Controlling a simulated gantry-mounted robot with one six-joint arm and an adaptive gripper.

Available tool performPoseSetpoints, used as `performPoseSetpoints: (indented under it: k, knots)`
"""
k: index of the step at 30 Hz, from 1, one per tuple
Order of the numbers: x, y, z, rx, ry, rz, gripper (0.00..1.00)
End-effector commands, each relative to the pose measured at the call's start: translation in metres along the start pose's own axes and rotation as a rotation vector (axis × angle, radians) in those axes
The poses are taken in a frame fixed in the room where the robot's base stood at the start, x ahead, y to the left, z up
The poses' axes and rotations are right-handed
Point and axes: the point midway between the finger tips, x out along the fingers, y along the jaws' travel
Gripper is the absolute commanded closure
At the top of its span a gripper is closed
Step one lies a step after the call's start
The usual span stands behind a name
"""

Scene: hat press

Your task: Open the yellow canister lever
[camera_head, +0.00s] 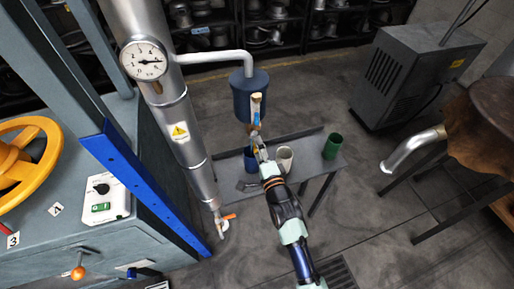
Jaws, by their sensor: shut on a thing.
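The dark blue canister (241,100) hangs from a pale bent pipe above a small grey bench. A tan-yellow lever (256,104) stands nearly upright in the picture at the canister's front, with small blue and orange parts near its lower end. My arm reaches up from the bottom of the picture. My gripper (257,140) is at the lower end of the lever and is shut on it. The fingertips are small and partly hidden, so the exact contact is hard to see.
The bench (229,167) below holds a blue cup (250,160), a whitish cup (285,158) and a green cup (332,146). A steel pipe with a gauge (143,61) and orange-handled valve (228,217) stands left. A grey machine (410,75) stands right.

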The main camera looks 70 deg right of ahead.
Motion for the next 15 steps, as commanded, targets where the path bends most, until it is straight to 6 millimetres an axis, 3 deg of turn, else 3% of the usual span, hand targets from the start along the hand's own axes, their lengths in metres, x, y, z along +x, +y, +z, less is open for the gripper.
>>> performPoseSetpoints:
  k: [1, 15]
  knots:
    - [-0.0009, 0.0089, -0.0003, 0.014, -0.001, 0.022, 0.94]
    - [-0.0010, 0.0105, -0.0011, 0.060, -0.001, 0.022, 0.94]
